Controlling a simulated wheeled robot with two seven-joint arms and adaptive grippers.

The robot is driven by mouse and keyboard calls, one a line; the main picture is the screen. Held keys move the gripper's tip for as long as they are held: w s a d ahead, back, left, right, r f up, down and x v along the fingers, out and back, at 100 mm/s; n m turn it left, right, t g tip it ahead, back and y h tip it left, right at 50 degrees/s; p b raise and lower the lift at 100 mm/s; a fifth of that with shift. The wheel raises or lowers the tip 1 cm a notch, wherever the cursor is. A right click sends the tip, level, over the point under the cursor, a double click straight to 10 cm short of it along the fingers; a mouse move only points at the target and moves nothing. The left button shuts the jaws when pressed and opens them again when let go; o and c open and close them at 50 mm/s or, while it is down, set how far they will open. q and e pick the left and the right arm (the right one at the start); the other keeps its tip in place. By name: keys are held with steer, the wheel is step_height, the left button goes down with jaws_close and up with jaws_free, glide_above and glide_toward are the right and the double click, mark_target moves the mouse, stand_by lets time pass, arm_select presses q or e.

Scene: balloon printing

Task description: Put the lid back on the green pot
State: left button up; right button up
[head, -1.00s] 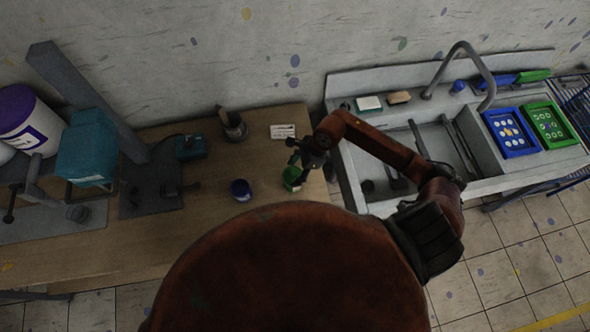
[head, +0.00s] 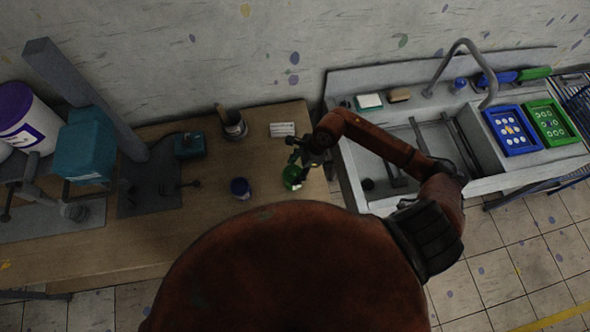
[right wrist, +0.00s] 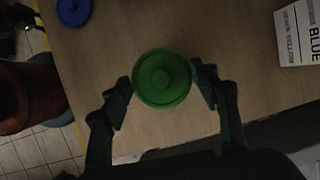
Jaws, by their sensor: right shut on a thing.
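The round green lid (right wrist: 162,79) with its centre knob shows in the right wrist view. My right gripper (right wrist: 165,85) is shut on it, one finger at each side of its rim. The lid hides what is directly beneath it there. In the head view the green pot (head: 291,178) is on the wooden bench, close to my right gripper (head: 303,163). It is small and partly covered, so I cannot tell whether the lid touches or sits on the pot. My left gripper is not in view.
A blue pot (head: 240,187) stands left of the green one; its blue lid (right wrist: 74,11) shows in the right wrist view. The sink (head: 375,185) adjoins the bench's right edge.

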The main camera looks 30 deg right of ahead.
steer(key=shift+f+b, duration=0.2)
steer(key=shift+b, duration=0.8)
stand_by(1.8)
steer(key=o, duration=0.8)
steer(key=shift+o, duration=0.2)
steer(key=o, duration=0.5)
steer(key=shift+c, duration=0.2)
steer(key=shift+r, duration=0.1)
steer(key=shift+r+p, duration=1.6)
steer(key=shift+r, duration=1.85)
steer(key=shift+c, duration=0.7)
